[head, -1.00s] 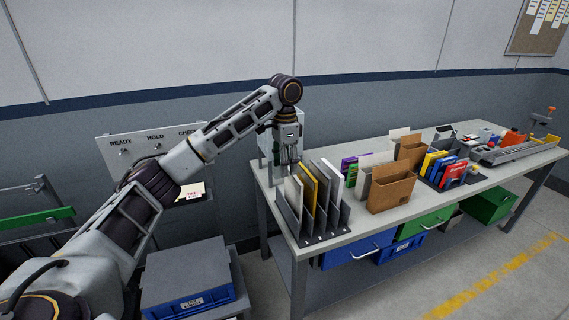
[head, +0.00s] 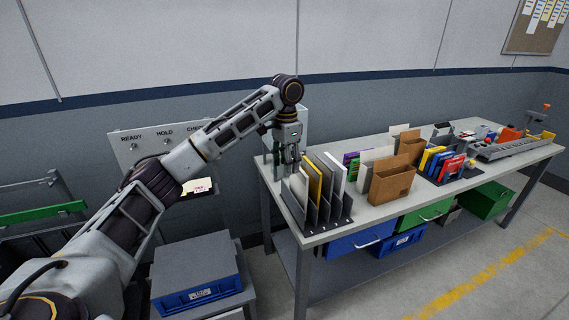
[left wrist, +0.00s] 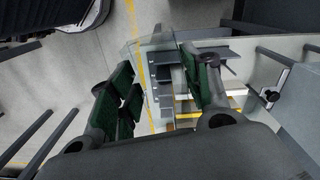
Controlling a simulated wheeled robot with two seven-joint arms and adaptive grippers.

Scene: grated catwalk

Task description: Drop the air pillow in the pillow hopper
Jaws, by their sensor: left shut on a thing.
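A pale box-like thing (head: 302,117) stands behind the gripper at the bench's back left corner. It may be the pillow hopper, but the gripper hides much of it. My right gripper is out of view.
The file rack (head: 322,208) with upright sheets stands close right of the gripper. Cardboard holders (head: 390,184), coloured booklets (head: 441,164) and a grey tray (head: 515,146) fill the workbench (head: 425,205). A wall panel (head: 125,152) and a blue bin (head: 200,294) are left.

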